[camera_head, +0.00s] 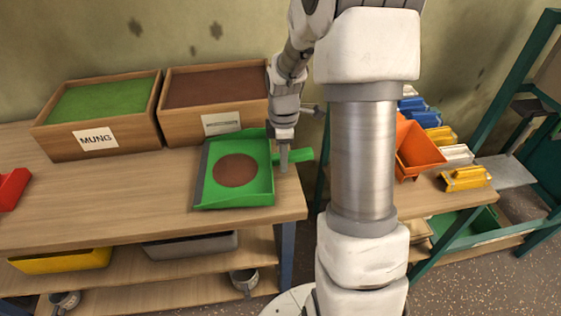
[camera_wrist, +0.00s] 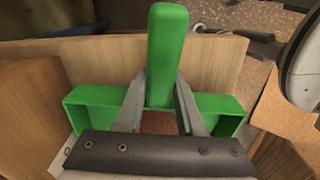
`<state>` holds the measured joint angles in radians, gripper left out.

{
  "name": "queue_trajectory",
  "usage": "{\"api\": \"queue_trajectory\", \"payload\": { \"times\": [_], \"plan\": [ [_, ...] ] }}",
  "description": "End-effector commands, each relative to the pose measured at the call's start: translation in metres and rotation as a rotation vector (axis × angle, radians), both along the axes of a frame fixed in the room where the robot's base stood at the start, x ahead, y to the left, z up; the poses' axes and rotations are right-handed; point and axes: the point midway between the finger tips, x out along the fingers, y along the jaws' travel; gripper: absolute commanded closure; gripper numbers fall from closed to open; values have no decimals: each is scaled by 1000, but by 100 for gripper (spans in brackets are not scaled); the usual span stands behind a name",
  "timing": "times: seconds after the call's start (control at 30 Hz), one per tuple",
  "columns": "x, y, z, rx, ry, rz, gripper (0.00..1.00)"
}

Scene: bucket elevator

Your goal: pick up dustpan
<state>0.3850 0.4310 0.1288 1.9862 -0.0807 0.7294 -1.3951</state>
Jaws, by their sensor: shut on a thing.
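The green dustpan (camera_head: 204,190) lies near the right end of the wooden table in the head view, with a round brown patch in its pan. Its handle (camera_head: 304,155) points right. My gripper (camera_head: 284,168) is at the handle, close to the pan. In the wrist view my gripper (camera_wrist: 160,95) has one finger on each side of the green handle (camera_wrist: 168,50), shut on it. The dustpan's pan (camera_wrist: 222,103) shows on both sides behind the fingers. I cannot tell whether the dustpan is lifted off the table.
Two wooden boxes stand behind the dustpan, one with green contents marked MUNG (camera_head: 95,138), one with brown contents (camera_head: 215,122). A red object (camera_head: 12,188) is at the left edge. An orange bin (camera_head: 418,150) and colored scoops are right. Bare table (camera_head: 110,195) lies left of the dustpan.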

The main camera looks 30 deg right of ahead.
Motion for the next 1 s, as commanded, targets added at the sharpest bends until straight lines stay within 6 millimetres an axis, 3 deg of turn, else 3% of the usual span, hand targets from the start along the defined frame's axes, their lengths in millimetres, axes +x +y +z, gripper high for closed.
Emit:
{"api": "queue_trajectory", "payload": {
  "times": [0.1,0.5,0.73,1.0],
  "plan": [
    [0,0,26,-1,-4,0,100],
    [-74,32,70,-2,-5,1,100],
    [-98,43,85,-1,-3,0,100],
    [-107,47,89,0,-1,0,100]
  ]
}}
